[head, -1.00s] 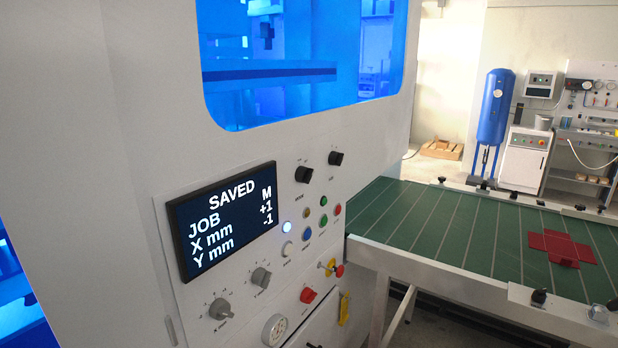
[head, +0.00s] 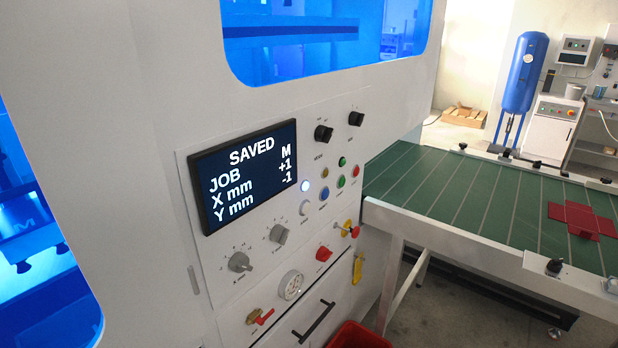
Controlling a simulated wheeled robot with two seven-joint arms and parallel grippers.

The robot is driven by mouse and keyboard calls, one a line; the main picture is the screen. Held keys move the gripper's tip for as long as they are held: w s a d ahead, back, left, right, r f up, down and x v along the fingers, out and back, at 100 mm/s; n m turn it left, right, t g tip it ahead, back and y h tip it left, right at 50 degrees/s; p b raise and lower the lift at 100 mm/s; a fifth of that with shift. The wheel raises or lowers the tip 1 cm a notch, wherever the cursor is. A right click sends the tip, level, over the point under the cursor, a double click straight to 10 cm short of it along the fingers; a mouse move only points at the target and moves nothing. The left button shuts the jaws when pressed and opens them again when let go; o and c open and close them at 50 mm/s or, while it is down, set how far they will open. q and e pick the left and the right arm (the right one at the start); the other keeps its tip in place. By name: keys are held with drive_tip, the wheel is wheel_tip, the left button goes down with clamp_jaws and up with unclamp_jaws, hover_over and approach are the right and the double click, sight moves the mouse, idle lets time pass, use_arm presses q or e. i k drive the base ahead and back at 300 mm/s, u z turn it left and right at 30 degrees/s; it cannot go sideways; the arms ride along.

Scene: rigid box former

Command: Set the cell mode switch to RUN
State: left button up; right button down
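The control panel (head: 262,235) is on the front of the white machine. Two black rotary switches, a left one (head: 323,132) and a right one (head: 355,118), sit at its upper right. Small labels stand under them, too small to read surely, so I cannot tell for certain which is the mode switch or its position. The display (head: 243,172) reads SAVED, JOB M, X mm +1, Y mm -1. A white lamp (head: 305,186) is lit beside several coloured buttons. Neither of my grippers is in view.
Two grey knobs (head: 240,262) (head: 278,234), a red knob (head: 323,253), a gauge (head: 290,285) and a red-handled valve (head: 260,316) are lower on the panel. A green-topped table (head: 450,190) with a red flat blank (head: 581,219) extends right. A red bin (head: 355,336) stands below.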

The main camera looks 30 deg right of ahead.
sight(323, 133)
drive_tip(key=u, duration=1.8)
drive_tip(key=k, duration=1.05)
drive_tip(key=z, duration=1.6)
drive_tip(key=i, duration=0.5)
drive_tip(key=z, duration=0.05)
